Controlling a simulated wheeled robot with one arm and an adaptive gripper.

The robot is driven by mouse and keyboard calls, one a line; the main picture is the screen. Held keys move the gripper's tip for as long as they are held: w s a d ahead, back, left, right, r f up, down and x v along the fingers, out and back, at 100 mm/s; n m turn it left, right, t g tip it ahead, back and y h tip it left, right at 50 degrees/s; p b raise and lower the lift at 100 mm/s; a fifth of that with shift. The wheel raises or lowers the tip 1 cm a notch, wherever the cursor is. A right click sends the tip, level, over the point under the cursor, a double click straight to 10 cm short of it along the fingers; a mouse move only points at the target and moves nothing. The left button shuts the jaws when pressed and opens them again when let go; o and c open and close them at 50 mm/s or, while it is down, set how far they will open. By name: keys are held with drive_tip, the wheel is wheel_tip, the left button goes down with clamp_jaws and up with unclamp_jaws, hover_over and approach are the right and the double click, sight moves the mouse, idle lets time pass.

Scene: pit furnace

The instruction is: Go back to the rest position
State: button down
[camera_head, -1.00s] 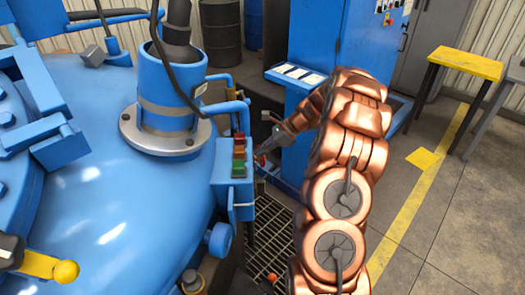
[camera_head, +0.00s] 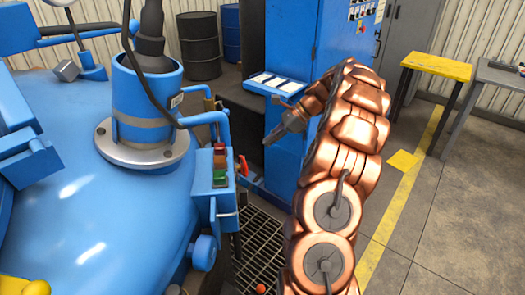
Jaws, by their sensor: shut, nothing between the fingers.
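My copper-coloured arm (camera_head: 345,135) arches up on the right of the middle. My gripper (camera_head: 268,141) is at its end, small in view, pointing left and down. It is shut and empty, in the air between the blue furnace and the blue cabinet. It is apart from the small button box (camera_head: 221,165) with red, orange and green buttons, which is to its left and below. A red lever (camera_head: 243,165) shows beside that box, below the gripper tip.
The blue furnace lid (camera_head: 90,210) fills the left. A blue control cabinet (camera_head: 300,50) stands behind my gripper. A floor grating (camera_head: 258,250) lies below. A yellow-topped table (camera_head: 437,65) and a grey table (camera_head: 500,78) stand at the right. Open floor (camera_head: 450,200) is at the right.

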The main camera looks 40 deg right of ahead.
drive_tip(key=shift+s+d+r, duration=0.15)
drive_tip(key=shift+d+r, duration=0.1)
drive_tip(key=shift+r, duration=0.2)
idle(0.3)
drive_tip(key=s+a+r+n+g+h, duration=0.15)
drive_tip(key=s+a+n, duration=0.25)
drive_tip(key=a, duration=0.5)
drive_tip(key=s+a+r+n+g, duration=0.2)
drive_tip(key=s+a+n, duration=0.15)
drive_tip(key=a, duration=0.55)
drive_tip(key=s+a+r+n+g+h, duration=0.1)
drive_tip(key=s+a+r+n+g, duration=0.15)
drive_tip(key=a+n, duration=0.45)
drive_tip(key=s+a+f+n+h, duration=0.2)
drive_tip(key=s+n, duration=0.3)
drive_tip(key=s, duration=0.7)
drive_tip(key=s+a+f+n+h, duration=0.3)
drive_tip(key=s+a+n, duration=0.1)
drive_tip(key=s, duration=0.8)
drive_tip(key=shift+s+a+n, duration=0.15)
drive_tip(key=shift+s+n, duration=0.2)
